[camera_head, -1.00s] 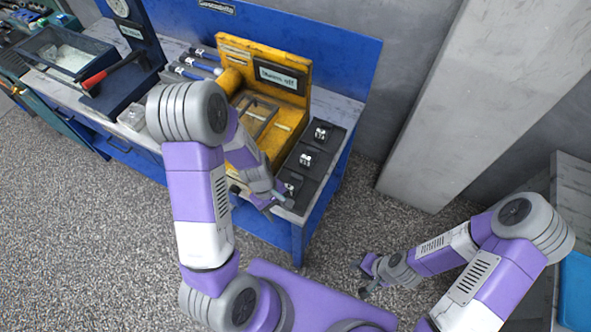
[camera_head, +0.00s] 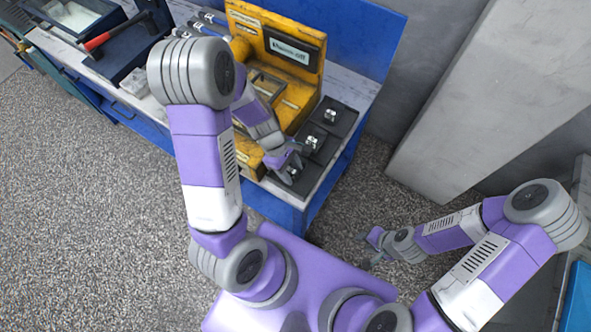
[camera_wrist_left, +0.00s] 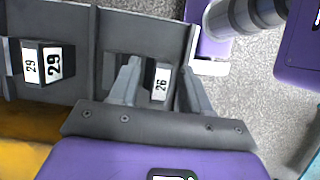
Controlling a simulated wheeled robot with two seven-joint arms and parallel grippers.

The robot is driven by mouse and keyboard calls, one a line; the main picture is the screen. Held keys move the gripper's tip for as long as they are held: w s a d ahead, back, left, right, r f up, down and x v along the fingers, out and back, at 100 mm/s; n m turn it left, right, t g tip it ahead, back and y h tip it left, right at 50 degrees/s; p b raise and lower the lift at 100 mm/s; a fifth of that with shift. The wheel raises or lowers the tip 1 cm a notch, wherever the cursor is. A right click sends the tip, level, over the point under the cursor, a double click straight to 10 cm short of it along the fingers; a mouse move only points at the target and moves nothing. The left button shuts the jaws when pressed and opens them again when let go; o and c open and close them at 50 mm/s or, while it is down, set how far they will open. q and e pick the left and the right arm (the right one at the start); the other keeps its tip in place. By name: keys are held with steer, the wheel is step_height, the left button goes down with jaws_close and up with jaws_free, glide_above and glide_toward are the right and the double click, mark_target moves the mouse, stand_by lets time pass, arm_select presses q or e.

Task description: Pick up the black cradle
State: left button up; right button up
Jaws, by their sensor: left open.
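Several small black cradles with white number labels sit in a dark tray (camera_head: 328,144) along the right end of the bench. The nearest cradle (camera_head: 292,170) is at my left gripper (camera_head: 287,169), partly hidden by it. In the left wrist view this cradle (camera_wrist_left: 160,83) is labelled 26. The open fingers of my left gripper (camera_wrist_left: 160,88) stand on either side of it, with a visible gap. Another cradle (camera_wrist_left: 48,63), labelled 29, sits in the compartment to the left. My right gripper (camera_head: 375,248) is open, empty and away from the bench, over the floor.
A yellow open case (camera_head: 285,55) stands directly left of the tray. A blue back panel (camera_head: 365,45) rises behind the bench. A red-handled tool (camera_head: 105,37) lies at the far left. The floor right of the bench is clear up to a concrete pillar (camera_head: 455,100).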

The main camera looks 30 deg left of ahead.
arm_select(q)
jaws_close()
stand_by(0.6)
